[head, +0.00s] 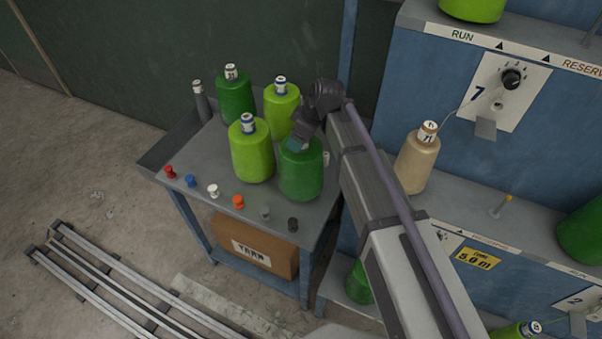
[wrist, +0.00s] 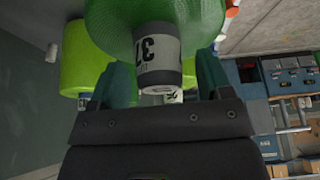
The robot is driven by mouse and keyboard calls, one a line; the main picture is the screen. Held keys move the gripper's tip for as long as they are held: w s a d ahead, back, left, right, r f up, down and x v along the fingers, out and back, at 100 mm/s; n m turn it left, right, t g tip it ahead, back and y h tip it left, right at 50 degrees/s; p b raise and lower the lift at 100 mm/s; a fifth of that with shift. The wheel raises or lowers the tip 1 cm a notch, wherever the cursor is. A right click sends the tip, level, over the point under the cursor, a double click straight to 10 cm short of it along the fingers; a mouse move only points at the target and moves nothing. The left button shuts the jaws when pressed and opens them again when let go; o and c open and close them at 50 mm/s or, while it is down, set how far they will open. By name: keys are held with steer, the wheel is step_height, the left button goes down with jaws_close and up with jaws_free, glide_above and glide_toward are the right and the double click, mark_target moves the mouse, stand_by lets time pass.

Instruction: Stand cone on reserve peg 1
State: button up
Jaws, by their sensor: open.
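Dark green cone (head: 301,176) stands upright on the trolley top, at the front right of a group of cones. My gripper (head: 298,146) is at its top, with the fingers partly hidden by my wrist in the head view. In the wrist view the open fingers lie either side of the cone's white-and-grey tube end (wrist: 157,62), marked 37; contact cannot be told.
Lime green cones (head: 252,155) and another dark green cone (head: 235,97) crowd beside my gripper. Small coloured knobs (head: 238,201) line the trolley's front edge. The blue machine (head: 440,95) carries RUN and RESERVE labels. My arm passes close to the tan cone. Rails (head: 110,285) lie on the floor.

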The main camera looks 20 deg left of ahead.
steer(key=shift+r, duration=0.1)
jaws_close()
stand_by(0.5)
